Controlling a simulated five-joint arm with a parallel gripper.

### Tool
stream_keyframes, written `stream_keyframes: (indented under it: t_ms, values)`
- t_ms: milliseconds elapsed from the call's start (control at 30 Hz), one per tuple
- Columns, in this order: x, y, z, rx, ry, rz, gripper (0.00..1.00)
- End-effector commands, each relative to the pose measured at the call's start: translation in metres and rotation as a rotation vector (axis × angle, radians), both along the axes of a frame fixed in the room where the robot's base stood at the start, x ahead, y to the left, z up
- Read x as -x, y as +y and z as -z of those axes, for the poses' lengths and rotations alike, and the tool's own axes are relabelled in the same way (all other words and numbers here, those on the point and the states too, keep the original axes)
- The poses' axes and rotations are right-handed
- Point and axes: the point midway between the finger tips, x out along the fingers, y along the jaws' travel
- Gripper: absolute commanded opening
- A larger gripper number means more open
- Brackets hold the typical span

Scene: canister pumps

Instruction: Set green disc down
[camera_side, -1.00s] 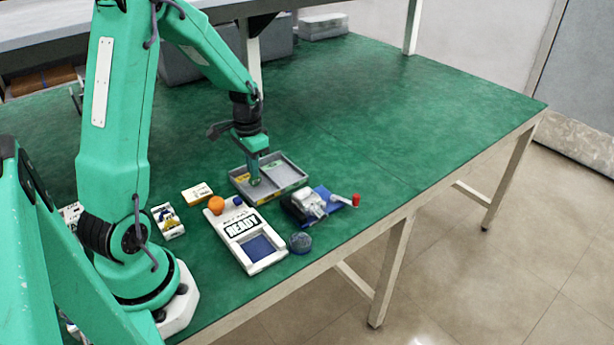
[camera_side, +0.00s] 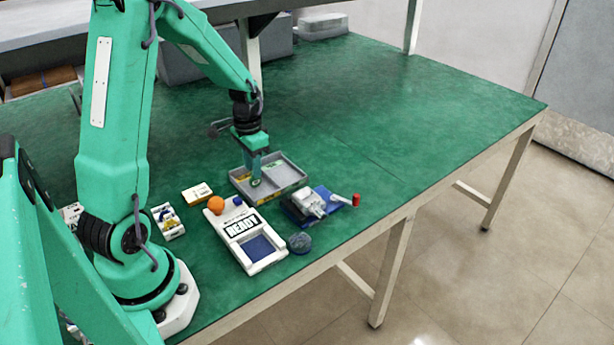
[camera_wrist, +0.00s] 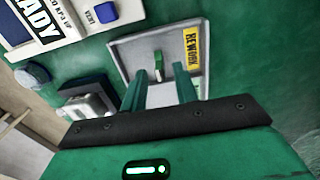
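In the side view my gripper (camera_side: 254,176) points down over the near part of the grey tray (camera_side: 287,189). In the wrist view my gripper (camera_wrist: 159,73) has its two green fingers apart, with a gap between the tips. The green disc (camera_wrist: 158,68) shows there as a narrow green shape with a pale edge, seen between and beyond the fingertips and inside the tray (camera_wrist: 121,50). Gaps show on both sides of it. In the side view the disc (camera_side: 255,183) is a small green spot at the fingertips, partly hidden.
A white READY board (camera_side: 262,271) with an orange ball (camera_side: 216,204) and a blue cube (camera_side: 238,201) lies in front of the tray. A grey device (camera_side: 308,202), a round dark puck (camera_side: 299,243) and a red-ended part (camera_side: 356,199) are to the right. The table's right is clear.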

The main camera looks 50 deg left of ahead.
Motion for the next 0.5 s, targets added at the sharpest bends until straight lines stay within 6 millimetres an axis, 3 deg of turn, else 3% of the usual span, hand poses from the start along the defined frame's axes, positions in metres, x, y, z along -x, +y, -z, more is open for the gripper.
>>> stream_keyframes:
  t_ms: [267,500]
  values:
    - [-0.001,0.000,-0.032,-0.002,-0.004,0.000,0.30]
    - [-0.001,0.001,-0.073,-0.002,-0.004,0.000,0.30]
